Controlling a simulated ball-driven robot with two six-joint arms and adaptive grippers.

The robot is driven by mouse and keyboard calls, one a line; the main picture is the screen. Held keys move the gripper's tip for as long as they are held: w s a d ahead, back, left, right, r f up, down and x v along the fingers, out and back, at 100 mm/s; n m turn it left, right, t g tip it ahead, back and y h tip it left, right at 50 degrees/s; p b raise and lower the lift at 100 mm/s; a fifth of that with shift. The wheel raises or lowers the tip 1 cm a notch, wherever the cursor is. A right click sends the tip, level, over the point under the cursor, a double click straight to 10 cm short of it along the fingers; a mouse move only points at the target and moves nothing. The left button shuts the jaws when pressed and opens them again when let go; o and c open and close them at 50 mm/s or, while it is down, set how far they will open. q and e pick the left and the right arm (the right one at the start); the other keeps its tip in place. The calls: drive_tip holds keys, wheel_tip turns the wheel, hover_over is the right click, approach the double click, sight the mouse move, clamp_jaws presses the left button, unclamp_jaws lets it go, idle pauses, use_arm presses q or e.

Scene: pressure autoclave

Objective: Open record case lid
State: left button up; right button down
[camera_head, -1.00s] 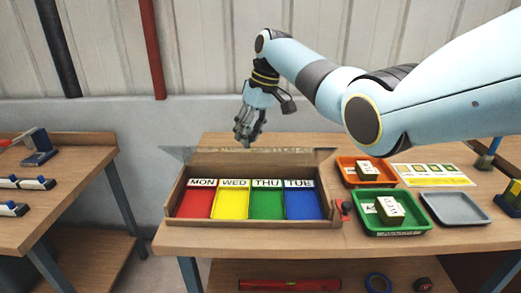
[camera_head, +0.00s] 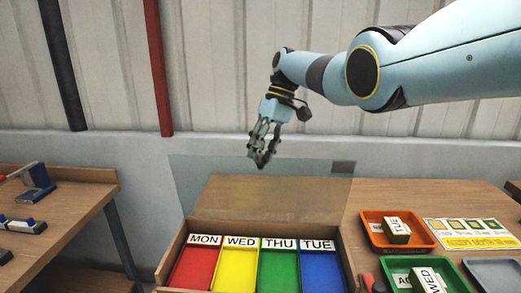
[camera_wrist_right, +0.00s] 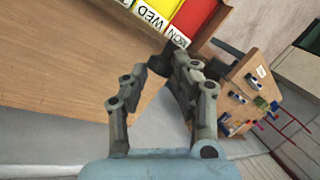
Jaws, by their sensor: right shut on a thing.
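The wooden record case (camera_head: 352,262) stands on the table with red, yellow, green and blue compartments labelled MON, WED, THU and TUE. Its clear lid (camera_head: 205,178) stands up behind the compartments, hinged at the back, with a small dark patch at its upper right corner. The case is open at the top. My right gripper (camera_head: 262,160) is at the middle of the lid's upper edge, shut on it. In the right wrist view its fingers (camera_wrist_right: 172,72) show, with the MON and WED labels beyond; the clear lid is hard to make out there. My left gripper is out of view.
Right of the case are an orange tray (camera_head: 372,236) and a green tray (camera_head: 462,279) with labelled blocks, a grey tray (camera_head: 490,270) and a printed card (camera_head: 470,234). A second table (camera_head: 75,208) stands at the left. A wall is behind.

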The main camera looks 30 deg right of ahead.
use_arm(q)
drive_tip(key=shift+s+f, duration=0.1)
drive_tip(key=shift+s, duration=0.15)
use_arm(e)
drive_tip(key=shift+s+d+f, duration=0.15)
drive_tip(key=shift+s+f, duration=0.15)
drive_tip(key=shift+f, duration=0.5)
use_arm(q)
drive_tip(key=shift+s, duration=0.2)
use_arm(e)
drive_tip(key=c, duration=1.1)
unclamp_jaws()
drive_tip(key=shift+f, duration=0.1)
drive_tip(key=shift+o, duration=0.4)
drive_tip(key=shift+w+d, duration=0.1)
drive_tip(key=shift+w, duration=0.05)
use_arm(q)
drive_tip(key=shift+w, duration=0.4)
use_arm(e)
drive_tip(key=shift+w+a, duration=0.2)
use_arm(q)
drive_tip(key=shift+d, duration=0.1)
use_arm(e)
drive_tip(key=v, duration=1.2)
drive_tip(key=shift+w, duration=0.25)
